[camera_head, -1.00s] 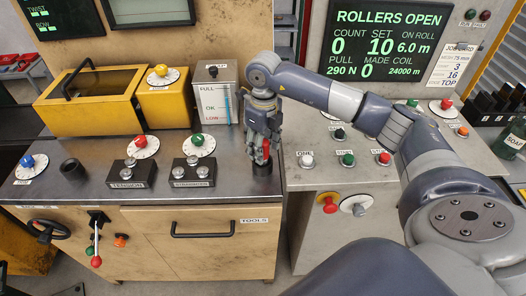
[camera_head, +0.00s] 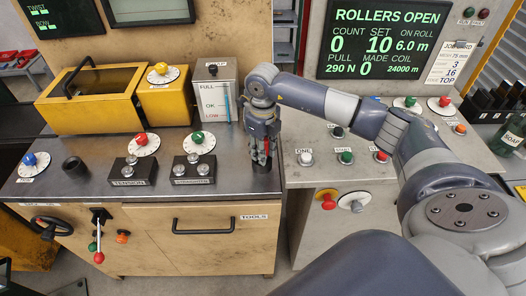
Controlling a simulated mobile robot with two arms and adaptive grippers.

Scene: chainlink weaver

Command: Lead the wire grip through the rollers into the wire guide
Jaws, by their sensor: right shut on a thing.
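My right gripper (camera_head: 265,155) points straight down at the right end of the metal bench top and is shut on the red-handled wire grip (camera_head: 267,147), which is mostly hidden by the fingers. The wire grip's lower end is at a dark round holder (camera_head: 262,166) on the bench; I cannot tell whether it is still inside. The tension rollers (camera_head: 132,170) and the straightener rollers (camera_head: 193,168) stand to the left on dark blocks. A short black cylinder (camera_head: 75,167), possibly the wire guide, stands farther left. My left gripper is not in view.
Behind the bench top are a yellow bin (camera_head: 90,100), a yellow dial box (camera_head: 164,102) and a soap gauge box (camera_head: 213,92). The display (camera_head: 390,44) reads ROLLERS OPEN. Bare bench top (camera_head: 225,186) lies between gripper and straightener.

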